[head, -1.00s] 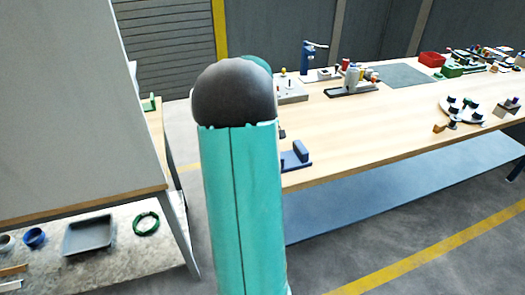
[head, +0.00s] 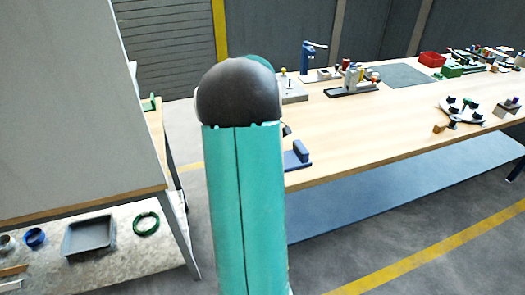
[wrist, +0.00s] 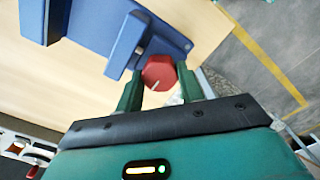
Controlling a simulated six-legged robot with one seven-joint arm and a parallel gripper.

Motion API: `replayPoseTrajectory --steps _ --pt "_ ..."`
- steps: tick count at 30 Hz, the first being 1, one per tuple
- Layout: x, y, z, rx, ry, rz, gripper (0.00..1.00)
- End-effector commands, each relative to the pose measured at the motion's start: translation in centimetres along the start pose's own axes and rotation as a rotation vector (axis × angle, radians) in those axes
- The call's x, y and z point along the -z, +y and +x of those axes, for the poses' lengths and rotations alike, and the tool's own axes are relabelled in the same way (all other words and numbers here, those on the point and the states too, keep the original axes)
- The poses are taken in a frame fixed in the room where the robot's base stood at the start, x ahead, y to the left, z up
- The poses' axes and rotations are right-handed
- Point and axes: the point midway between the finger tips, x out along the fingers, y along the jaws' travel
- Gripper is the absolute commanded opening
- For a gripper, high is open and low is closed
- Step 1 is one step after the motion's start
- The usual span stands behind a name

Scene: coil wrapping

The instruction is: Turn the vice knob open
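The blue vice (wrist: 125,30) shows at the top of the wrist view, on the light wood tabletop. Its round red knob (wrist: 159,70), with a pale line on its face, faces the camera. My gripper (wrist: 160,76) has its two green fingers on either side of the knob, and the knob fills the space between the fingertips, so it appears shut on it. In the head view a blue vice (head: 298,155) stands at the near edge of the workbench, partly behind my arm. My gripper is hidden there.
The long wooden workbench (head: 400,125) carries a blue press (head: 308,62), a red bin (head: 432,59) and several fixtures farther right. A grey panel (head: 75,95) and a lower shelf with a grey tray (head: 90,236) are at left. The floor between is clear.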

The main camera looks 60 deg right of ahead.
Motion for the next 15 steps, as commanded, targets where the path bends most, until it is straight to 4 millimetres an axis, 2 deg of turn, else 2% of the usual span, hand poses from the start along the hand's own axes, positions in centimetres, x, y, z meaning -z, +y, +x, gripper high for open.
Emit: replayPoseTrajectory --steps 1,3,11,15 --pt "0.01 0.05 -0.08 -0.002 0.0 -0.001 0.45" --pt "0.01 0.04 -0.07 -0.002 0.0 -0.001 0.59" --pt "0.0 0.01 -0.03 -0.001 0.0 0.0 0.59" --pt "0.02 0.04 -0.73 -0.002 0.001 0.0 0.59"
